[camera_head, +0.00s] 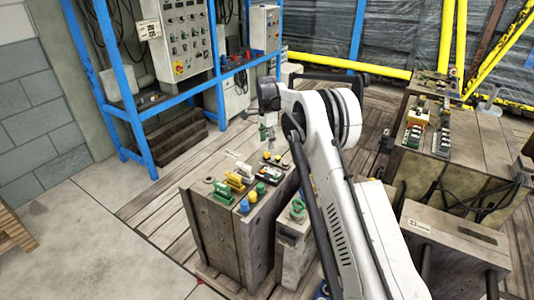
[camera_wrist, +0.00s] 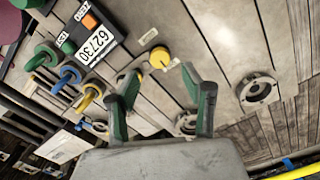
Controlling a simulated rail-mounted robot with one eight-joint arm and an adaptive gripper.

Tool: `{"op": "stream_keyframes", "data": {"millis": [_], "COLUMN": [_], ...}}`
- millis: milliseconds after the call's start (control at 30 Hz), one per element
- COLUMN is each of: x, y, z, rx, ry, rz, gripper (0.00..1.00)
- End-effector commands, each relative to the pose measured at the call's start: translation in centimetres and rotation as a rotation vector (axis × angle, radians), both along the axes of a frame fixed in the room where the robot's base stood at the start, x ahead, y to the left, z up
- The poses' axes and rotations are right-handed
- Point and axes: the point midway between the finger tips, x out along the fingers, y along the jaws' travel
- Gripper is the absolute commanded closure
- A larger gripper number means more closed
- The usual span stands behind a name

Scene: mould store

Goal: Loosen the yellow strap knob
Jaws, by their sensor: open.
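The yellow knob (camera_wrist: 160,57) is a small round cap on the grey mould face in the wrist view, on a pale strap-like plate. A small yellow knob (camera_head: 267,155) on top of the near mould block in the head view looks like the same one. My gripper (camera_wrist: 160,73) is open, with its two green-and-black fingers on either side of the line to the knob. The fingertips lie just short of it in the picture; I cannot tell whether they touch it. In the head view my gripper (camera_head: 268,143) points down over the far end of the block, its tips small and hard to make out.
Green (camera_wrist: 42,58), blue (camera_wrist: 68,75) and yellow (camera_wrist: 88,98) ring-shaped fittings stand left of my fingers in the wrist view. A numbered counter (camera_wrist: 97,42) lies beside them. The mould block (camera_head: 215,235) stands on wooden planks. More mould blocks (camera_head: 455,165) stand at the right.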

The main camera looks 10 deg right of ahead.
Motion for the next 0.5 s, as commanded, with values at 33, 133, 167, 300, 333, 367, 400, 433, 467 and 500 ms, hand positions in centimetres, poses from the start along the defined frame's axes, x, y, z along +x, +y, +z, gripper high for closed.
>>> {"op": "stream_keyframes", "data": {"millis": [33,133,167,300,333,367,400,433,467,500], "x": [0.0,0.0,0.0,0.0,0.0,0.0,0.0,0.0,0.0,0.0], "y": [0.0,0.0,0.0,0.0,0.0,0.0,0.0,0.0,0.0,0.0], "z": [-1.1,-2.7,-3.2,-4.8,-5.0,-5.3,-5.5,-5.7,-5.8,-5.9], "rx": [0.000,0.000,0.000,0.000,0.000,0.000,0.000,0.000,0.000,0.000], "ry": [0.000,0.000,0.000,0.000,0.000,0.000,0.000,0.000,0.000,0.000], "rz": [0.000,0.000,0.000,0.000,0.000,0.000,0.000,0.000,0.000,0.000], "gripper": [0.56,0.56,0.56,0.56,0.56,0.56,0.56,0.56,0.56,0.56]}}
